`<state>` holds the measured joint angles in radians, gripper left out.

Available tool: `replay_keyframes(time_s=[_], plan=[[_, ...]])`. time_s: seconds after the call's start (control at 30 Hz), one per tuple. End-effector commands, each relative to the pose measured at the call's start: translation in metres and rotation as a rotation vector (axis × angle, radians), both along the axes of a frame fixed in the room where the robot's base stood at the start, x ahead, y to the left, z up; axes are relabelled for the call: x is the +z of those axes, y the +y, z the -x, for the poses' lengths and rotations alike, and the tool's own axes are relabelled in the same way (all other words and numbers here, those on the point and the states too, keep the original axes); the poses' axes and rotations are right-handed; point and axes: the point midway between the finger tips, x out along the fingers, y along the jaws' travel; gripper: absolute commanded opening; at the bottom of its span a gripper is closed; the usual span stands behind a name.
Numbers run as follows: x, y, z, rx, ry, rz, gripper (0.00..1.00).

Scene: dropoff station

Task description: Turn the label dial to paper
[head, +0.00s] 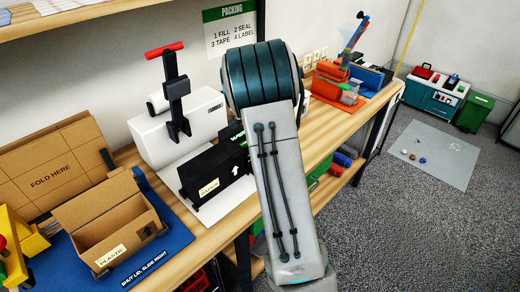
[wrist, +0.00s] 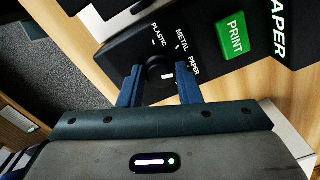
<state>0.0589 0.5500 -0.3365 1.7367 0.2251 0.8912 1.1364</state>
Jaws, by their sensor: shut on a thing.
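The label dial (wrist: 156,72) is a round black knob on a black panel in the wrist view. The words PLASTIC, METAL and PAPER stand around its upper and right side. Its short white mark lies right of its middle and points right, roughly toward PAPER; the exact alignment is hard to tell. My gripper (wrist: 159,85) has its two blue fingers on either side of the knob and is shut on it. In the head view the black label machine (head: 210,172) stands on the bench; my arm hides the dial and gripper there.
A green PRINT button (wrist: 235,35) sits just right of the dial. In the head view, a white sealing machine (head: 195,125) with a red-handled lever stands behind the label machine. An open cardboard box (head: 115,240) labelled PLASTIC is on a blue mat (head: 165,253) at left.

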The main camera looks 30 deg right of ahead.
Motion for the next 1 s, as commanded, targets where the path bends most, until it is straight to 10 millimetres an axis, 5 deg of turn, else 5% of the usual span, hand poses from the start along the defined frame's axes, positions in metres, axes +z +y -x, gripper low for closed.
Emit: replay_keyframes(time_s=[0.87, 0.9, 0.97, 1.0], plan=[[-0.0023, -0.0030, 0.0036, -0.167, 0.010, 0.003, 0.08], [-0.0024, -0.0031, 0.0037, -0.167, 0.010, 0.003, 0.36], [-0.0023, -0.0028, 0.0036, -0.167, 0.010, 0.002, 0.52], [-0.0021, -0.0022, 0.0030, -0.166, 0.008, 0.002, 0.52]])
